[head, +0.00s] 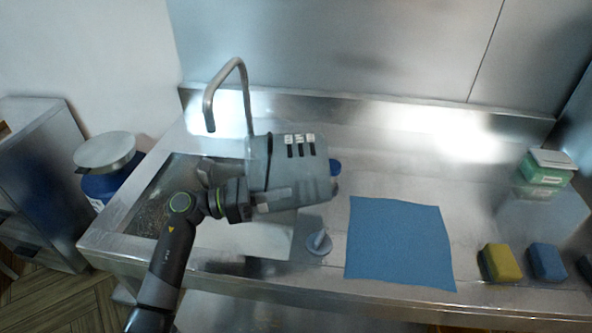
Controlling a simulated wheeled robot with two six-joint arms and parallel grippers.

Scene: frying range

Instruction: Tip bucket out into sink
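A grey, box-like vessel with three dark-and-white marks (305,165), which looks like the bucket, is over the right part of the sink. Its mouth and contents cannot be made out. My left gripper (290,199) overlaps its lower front side; whether the fingers are closed on it is unclear. The steel sink (145,212) lies behind and left of my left arm, partly hidden by it. My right gripper is not in view.
A curved tap (228,68) rises behind the sink. A lidded blue container (107,185) stands left of it. Right of the sink are a grey knob-like object (318,242), a blue cloth (398,243), a yellow sponge (501,263), a blue sponge (547,262) and a green-and-white box (545,172).

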